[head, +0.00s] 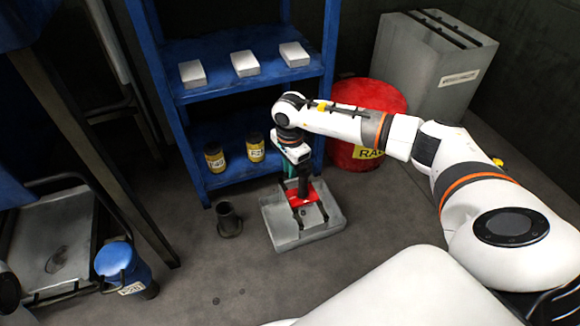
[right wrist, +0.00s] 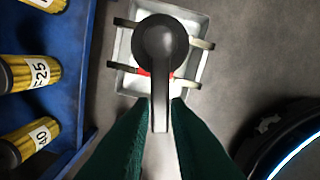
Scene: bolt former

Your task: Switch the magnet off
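A dark magnet switch with a round hub and a straight lever (right wrist: 160,85) fills the middle of the right wrist view. My right gripper (right wrist: 161,101) has its two dark green fingers close on both sides of the lever, with hardly any gap. In the head view my right gripper (head: 302,188) points down at the red magnet body (head: 304,196), hiding part of it. The magnet with its black arms sits over a pale grey metal block or tray (head: 285,230) on the floor. My left gripper is not in view.
A blue shelf (head: 225,90) stands behind, with several white boxes and yellow-black canisters (head: 215,157). A red drum (head: 345,160) and a grey bin (head: 430,65) are behind my right arm. A dark cup-like part (head: 229,218) stands left of the block. The front floor is clear.

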